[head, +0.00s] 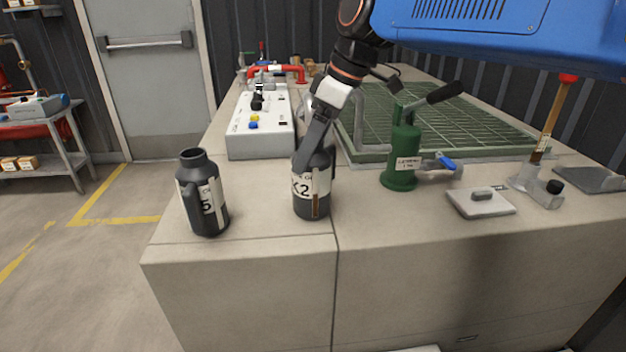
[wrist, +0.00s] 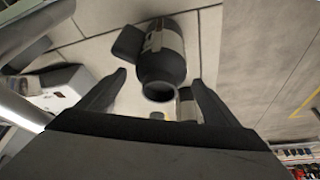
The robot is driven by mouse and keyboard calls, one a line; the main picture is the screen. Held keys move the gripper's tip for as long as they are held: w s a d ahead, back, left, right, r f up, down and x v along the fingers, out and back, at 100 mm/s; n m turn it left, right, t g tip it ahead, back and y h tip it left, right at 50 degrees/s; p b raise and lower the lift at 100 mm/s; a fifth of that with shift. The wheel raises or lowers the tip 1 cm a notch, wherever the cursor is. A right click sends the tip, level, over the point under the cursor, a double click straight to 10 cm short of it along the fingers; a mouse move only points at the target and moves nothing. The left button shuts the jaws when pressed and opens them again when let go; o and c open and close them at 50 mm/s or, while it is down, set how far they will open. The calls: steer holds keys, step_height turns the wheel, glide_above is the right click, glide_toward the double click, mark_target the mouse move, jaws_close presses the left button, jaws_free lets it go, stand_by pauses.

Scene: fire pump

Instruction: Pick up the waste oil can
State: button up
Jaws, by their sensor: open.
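Two dark cans with pale labels stand upright on the bench in the head view. The left can (head: 203,195), its label ending in "5", is apart from my gripper. The other can (head: 311,195), its label showing "K2", is partly hidden behind my gripper (head: 312,150). I cannot read which label says waste oil. In the wrist view a dark can (wrist: 163,64) with an open round mouth lies between and beyond my two spread fingers (wrist: 158,95). A pale label piece of something (wrist: 188,108) shows below it. My gripper is open and holds nothing; contact cannot be told.
A white control box (head: 262,130) stands behind the cans. A green grid tray (head: 440,120) lies behind. Bare bench top is in front of the cans.

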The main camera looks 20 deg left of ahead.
steer(key=c, duration=2)
steer(key=shift+r, duration=0.1)
jaws_close()
